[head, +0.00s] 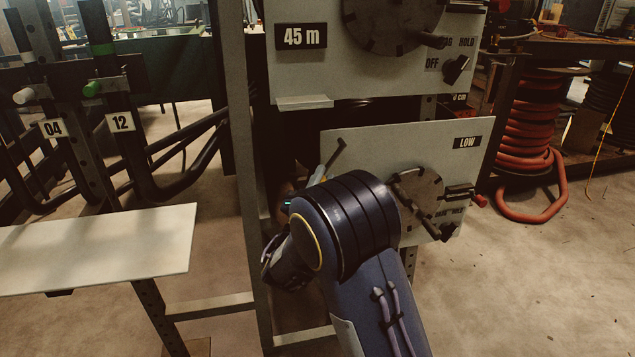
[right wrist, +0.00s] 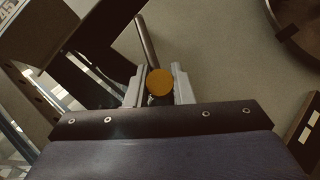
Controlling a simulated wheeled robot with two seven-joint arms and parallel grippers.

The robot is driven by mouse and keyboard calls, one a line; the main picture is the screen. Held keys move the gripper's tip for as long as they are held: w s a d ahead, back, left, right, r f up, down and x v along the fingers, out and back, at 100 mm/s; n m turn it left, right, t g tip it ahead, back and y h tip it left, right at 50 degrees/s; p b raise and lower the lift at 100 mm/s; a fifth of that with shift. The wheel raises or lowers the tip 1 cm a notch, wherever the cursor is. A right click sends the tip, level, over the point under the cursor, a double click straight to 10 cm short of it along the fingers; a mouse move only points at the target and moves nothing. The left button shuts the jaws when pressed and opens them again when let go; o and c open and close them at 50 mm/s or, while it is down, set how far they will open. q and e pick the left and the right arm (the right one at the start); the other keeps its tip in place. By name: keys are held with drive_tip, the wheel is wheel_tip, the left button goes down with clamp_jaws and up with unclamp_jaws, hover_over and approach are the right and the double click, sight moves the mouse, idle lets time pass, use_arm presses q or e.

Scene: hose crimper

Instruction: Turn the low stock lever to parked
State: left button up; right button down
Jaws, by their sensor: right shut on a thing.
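The panel marked LOW (head: 365,145) stands upright in the lower part of the rack in the head view. A thin dark lever (head: 335,156) sits at its left side and slants down to the left. In the right wrist view the lever's rod (right wrist: 148,42) runs up from a round orange knob (right wrist: 160,82). My right gripper (right wrist: 160,88) has its two pale fingers on either side of this knob and is shut on it. In the head view my right gripper (head: 317,176) is mostly hidden behind my right wrist. My left gripper is not in view.
The LOW panel also bears a dark disc (head: 419,190) close to the right of my forearm. An upper panel marked 45 m (head: 345,70) hangs above. A rack post (head: 238,150) and a pale shelf (head: 95,250) stand to the left. A red hose coil (head: 527,130) is at the right.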

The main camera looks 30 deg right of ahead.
drive_tip(key=shift+s+d+f+n+t, duration=0.15)
drive_tip(key=shift+d+f+n+t, duration=0.3)
drive_tip(key=shift+n, duration=0.25)
drive_tip(key=shift+d, duration=0.1)
drive_tip(key=c, duration=1.3)
unclamp_jaws()
drive_tip(key=shift+r, duration=0.1)
drive_tip(key=shift+a, duration=0.2)
drive_tip(key=p+v, duration=0.1)
drive_tip(key=v, duration=0.6)
drive_tip(key=shift+s, duration=0.25)
